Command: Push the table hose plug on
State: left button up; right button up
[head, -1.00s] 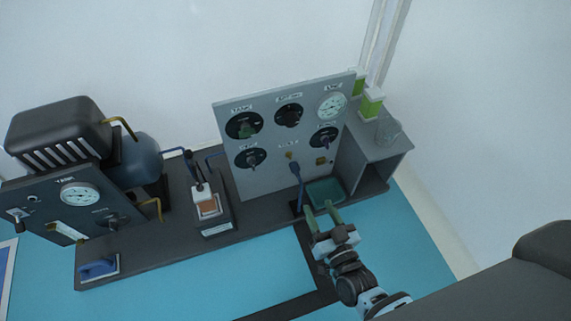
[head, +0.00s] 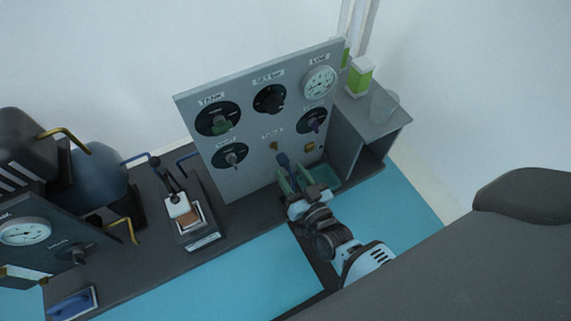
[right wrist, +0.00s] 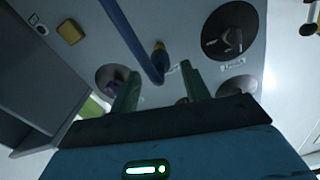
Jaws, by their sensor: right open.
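The blue hose plug (head: 283,160) is at the lower middle of the grey panel (head: 240,165), just below a small brass fitting (head: 274,146). I cannot tell whether they touch. In the right wrist view the plug (right wrist: 160,64) is at the end of a blue hose (right wrist: 132,35), with brass at its far end. My right gripper (head: 292,174) is open, with its green fingers close to the plug in the head view. In the right wrist view the fingers (right wrist: 161,80) stand apart, with the plug above and between them. My left gripper is not in view.
The panel carries several dark dials and a gauge (head: 319,83). A grey side cabinet (head: 360,150) holds a green-and-white container (head: 360,76) and a clear beaker (head: 384,106). A device (head: 190,220) with a white-and-brown top stands left.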

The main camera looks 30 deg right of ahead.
aim_at(286, 165)
jog(key=shift+w+b, duration=0.6)
jog(key=shift+w, duration=1.25)
grip_shut()
